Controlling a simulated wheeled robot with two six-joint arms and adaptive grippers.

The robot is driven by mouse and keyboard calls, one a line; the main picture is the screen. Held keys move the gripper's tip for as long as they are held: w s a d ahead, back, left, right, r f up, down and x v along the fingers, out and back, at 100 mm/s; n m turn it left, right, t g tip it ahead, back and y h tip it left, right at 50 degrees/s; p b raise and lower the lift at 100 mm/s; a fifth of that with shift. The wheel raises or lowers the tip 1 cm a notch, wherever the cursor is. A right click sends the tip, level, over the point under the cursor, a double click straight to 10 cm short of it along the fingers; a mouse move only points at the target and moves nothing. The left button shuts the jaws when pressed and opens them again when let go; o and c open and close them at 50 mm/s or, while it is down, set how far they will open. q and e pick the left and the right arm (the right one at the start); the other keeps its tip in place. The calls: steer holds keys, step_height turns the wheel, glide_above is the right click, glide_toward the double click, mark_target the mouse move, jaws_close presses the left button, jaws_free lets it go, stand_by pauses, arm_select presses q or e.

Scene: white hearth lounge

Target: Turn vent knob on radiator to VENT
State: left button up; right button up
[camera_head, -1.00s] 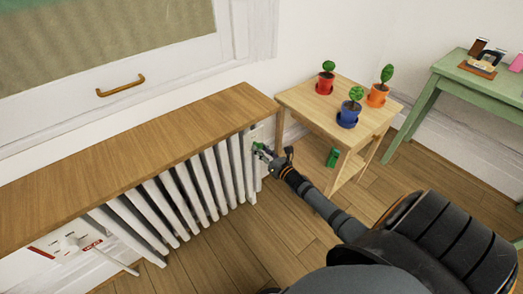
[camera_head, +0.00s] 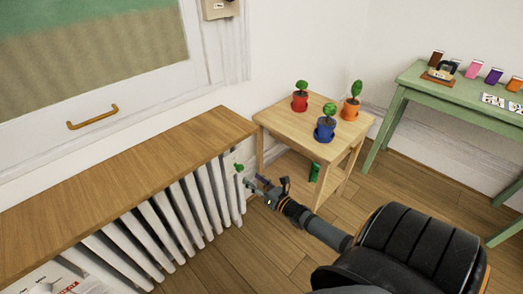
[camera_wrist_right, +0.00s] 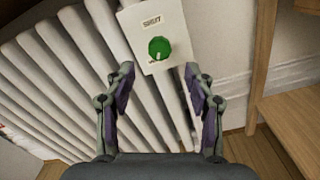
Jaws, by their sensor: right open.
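The green vent knob (camera_head: 239,168) is on the right end of the white radiator (camera_head: 193,210). In the right wrist view the round knob (camera_wrist_right: 159,49) sits on a white plate (camera_wrist_right: 172,20) with SHUT printed above it and a partly covered label below, beginning with V. A pale mark shows on the knob's lower part, on the side of that lower label. My right gripper (camera_head: 256,182) is open and empty, just off the knob. In the wrist view its two fingers (camera_wrist_right: 159,75) stand apart on either side, below the knob. My left gripper is out of view.
A wooden shelf (camera_head: 120,180) covers the radiator's top. A small wooden table (camera_head: 280,125) with potted plants in red, blue and orange pots stands to the right. A green table (camera_head: 455,88) is farther right. Wooden floor lies open between them.

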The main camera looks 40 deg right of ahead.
steer(key=s, duration=0.5)
steer(key=shift+s+d, duration=0.2)
